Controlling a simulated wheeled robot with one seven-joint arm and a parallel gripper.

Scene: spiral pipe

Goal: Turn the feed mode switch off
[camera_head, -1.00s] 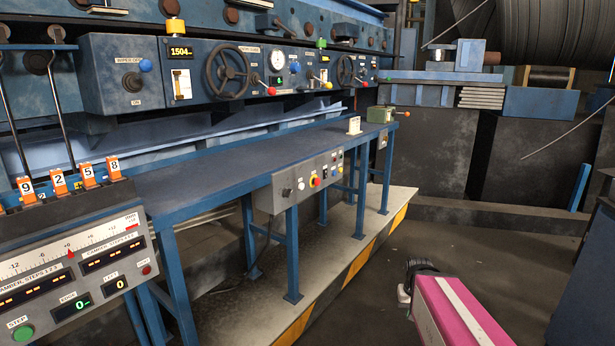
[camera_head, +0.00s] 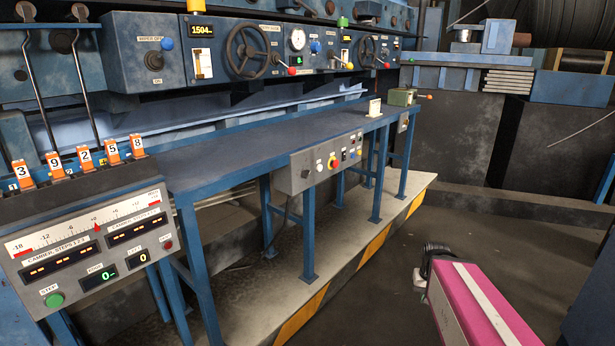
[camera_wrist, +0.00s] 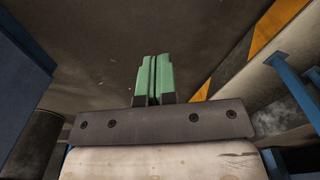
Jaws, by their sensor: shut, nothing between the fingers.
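I cannot read a feed mode label on any switch. A grey control box (camera_head: 325,165) on the bench's front edge carries several small knobs and buttons, including a yellow-ringed red one. The long blue panel (camera_head: 215,60) above the bench has a dark rotary knob (camera_head: 153,61) with "OFF" above and "ON" below, plus handwheels and small levers. My gripper's green fingers (camera_wrist: 154,78) are together and empty in the wrist view, over bare floor. In the head view my pink arm is at lower right, apart from the bench and panels; the fingers are not clear there.
A blue bench (camera_head: 250,145) stands on a pale platform (camera_head: 340,240) with a yellow-black striped edge. A camber console (camera_head: 100,240) is at lower left. Dark floor (camera_head: 475,235) is open at right. Dark blocks and a large coil stand behind.

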